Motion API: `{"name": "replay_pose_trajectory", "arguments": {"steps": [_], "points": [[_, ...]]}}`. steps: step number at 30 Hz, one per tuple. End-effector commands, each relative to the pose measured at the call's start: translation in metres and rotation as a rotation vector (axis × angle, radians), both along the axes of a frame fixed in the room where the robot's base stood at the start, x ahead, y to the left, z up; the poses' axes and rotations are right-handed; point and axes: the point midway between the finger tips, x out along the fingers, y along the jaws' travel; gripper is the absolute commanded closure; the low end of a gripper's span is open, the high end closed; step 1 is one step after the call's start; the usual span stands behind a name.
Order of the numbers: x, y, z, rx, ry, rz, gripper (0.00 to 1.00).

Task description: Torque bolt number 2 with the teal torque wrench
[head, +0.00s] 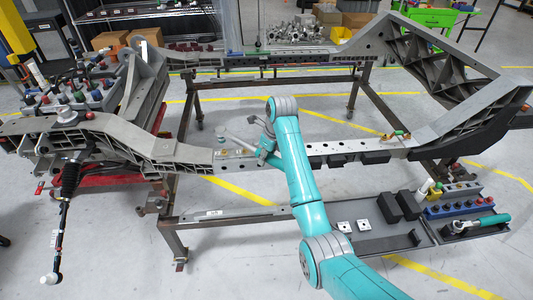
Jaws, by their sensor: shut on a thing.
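My gripper (265,150) is at the end of my teal arm, over the near rail of the chassis frame (345,148). It is shut on a slim grey tool (238,143), which points left and ends in a rounded head above the rail. Small bolt-like parts (236,153) sit on the rail just below this tool. I cannot read any bolt number, nor tell whether the tool touches a bolt. My gripper and arm hide part of the rail.
A suspension assembly (75,140) fills the left side. Steel stand legs (173,235) carry the frame. Open floor (235,255) lies in front.

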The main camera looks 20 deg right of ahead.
Motion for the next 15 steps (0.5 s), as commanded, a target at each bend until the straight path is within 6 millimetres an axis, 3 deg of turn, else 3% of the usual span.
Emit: {"name": "replay_pose_trajectory", "arguments": {"steps": [15], "points": [[0.001, 0.0, -0.029, 0.0, -0.004, 0.0, 1.0]]}}
